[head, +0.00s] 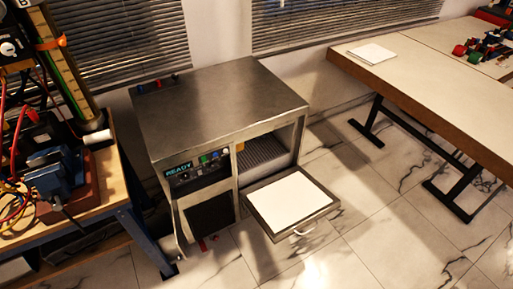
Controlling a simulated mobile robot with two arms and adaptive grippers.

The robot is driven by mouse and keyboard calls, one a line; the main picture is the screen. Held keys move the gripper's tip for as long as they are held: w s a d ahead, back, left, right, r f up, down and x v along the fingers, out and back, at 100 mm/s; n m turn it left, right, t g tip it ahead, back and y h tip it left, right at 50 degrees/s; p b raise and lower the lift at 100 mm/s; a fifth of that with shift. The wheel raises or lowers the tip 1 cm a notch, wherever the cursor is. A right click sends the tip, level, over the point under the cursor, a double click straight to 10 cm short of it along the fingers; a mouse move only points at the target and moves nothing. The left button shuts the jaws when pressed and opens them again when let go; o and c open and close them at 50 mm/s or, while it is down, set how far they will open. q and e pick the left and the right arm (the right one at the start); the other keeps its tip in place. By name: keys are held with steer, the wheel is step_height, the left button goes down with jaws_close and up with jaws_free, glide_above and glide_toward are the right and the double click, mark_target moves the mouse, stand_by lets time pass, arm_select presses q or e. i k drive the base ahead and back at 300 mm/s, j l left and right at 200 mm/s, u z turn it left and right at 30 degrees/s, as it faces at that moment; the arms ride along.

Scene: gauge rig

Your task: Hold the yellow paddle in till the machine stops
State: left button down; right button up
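The machine (220,110) is a grey metal cabinet standing on the tiled floor in the middle of the head view. Its lit front display (179,170) appears to read READY. A small yellow piece (240,147), which looks like the paddle, shows at the upper left edge of the right-hand opening. It is too small to tell whether it is pressed in. A tray (262,228) with a white surface (291,199) sticks out from that opening. Neither of my grippers is in view.
A workbench (118,190) with a blue vise (55,180) and cables stands close on the left. A pale table (440,85) with a white pad (372,54) stands on the right. The floor (350,255) in front of the tray is clear.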

mark_target(239, 146)
steer(key=i+l, duration=0.1)
steer(key=l, duration=0.25)
steer(key=i+l, duration=0.15)
steer(key=l, duration=0.2)
steer(key=i+l, duration=0.1)
steer(key=l, duration=0.25)
steer(key=i+l, duration=0.1)
steer(key=l, duration=0.25)
steer(key=i+l, duration=0.15)
steer(key=l, duration=0.2)
